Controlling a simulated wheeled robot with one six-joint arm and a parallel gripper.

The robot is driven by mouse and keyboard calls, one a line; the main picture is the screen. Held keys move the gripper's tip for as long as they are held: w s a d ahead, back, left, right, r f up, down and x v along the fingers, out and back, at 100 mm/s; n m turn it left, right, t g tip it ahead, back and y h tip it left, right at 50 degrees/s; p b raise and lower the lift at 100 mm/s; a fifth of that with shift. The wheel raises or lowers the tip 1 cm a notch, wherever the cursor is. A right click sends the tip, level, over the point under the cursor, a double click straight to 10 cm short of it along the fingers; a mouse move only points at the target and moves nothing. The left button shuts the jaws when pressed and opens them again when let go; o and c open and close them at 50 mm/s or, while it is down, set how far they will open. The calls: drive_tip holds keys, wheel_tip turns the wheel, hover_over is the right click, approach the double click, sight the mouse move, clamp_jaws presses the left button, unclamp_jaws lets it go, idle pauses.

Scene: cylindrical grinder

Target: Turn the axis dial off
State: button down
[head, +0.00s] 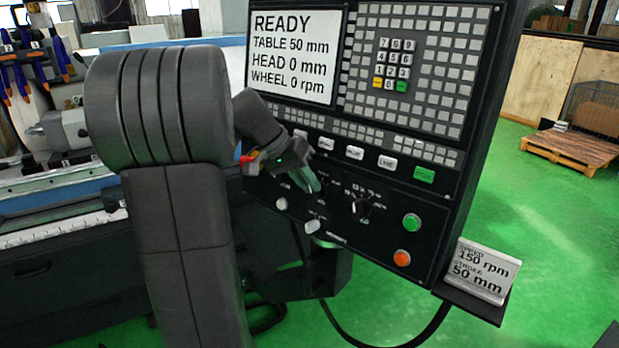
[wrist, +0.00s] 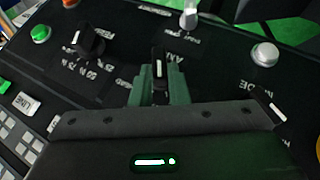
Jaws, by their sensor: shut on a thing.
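The axis dial (wrist: 158,66) is a small black knob with a white pointer mark, between my fingertips in the wrist view. The pointer mark runs nearly straight up and down in that view. Lettering around the dial is partly hidden by my fingers and too blurred to read surely. My gripper (wrist: 158,82) has green fingers, one on each side of the dial, shut on it. In the head view my gripper (head: 309,181) reaches the panel from the left, and its fingers hide most of the dial.
The control panel (head: 385,185) has a larger black dial (head: 361,208), a green button (head: 412,222), an orange button (head: 402,257) and white knobs (head: 282,203) close by. The screen (head: 293,55) reads READY, table 50 mm, head 0 mm, wheel 0 rpm. A placard (head: 483,270) stands at lower right.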

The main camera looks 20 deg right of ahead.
drive_tip(key=shift+w+a+f+n+g+h, duration=0.1)
drive_tip(key=shift+w+n+g+h, duration=0.1)
drive_tip(key=shift+n+g+h, duration=0.35)
drive_tip(key=shift+g, duration=0.25)
drive_tip(key=c, duration=1.4)
unclamp_jaws()
drive_tip(key=v, duration=1.3)
drive_tip(key=shift+a, duration=0.4)
drive_tip(key=shift+w, duration=0.15)
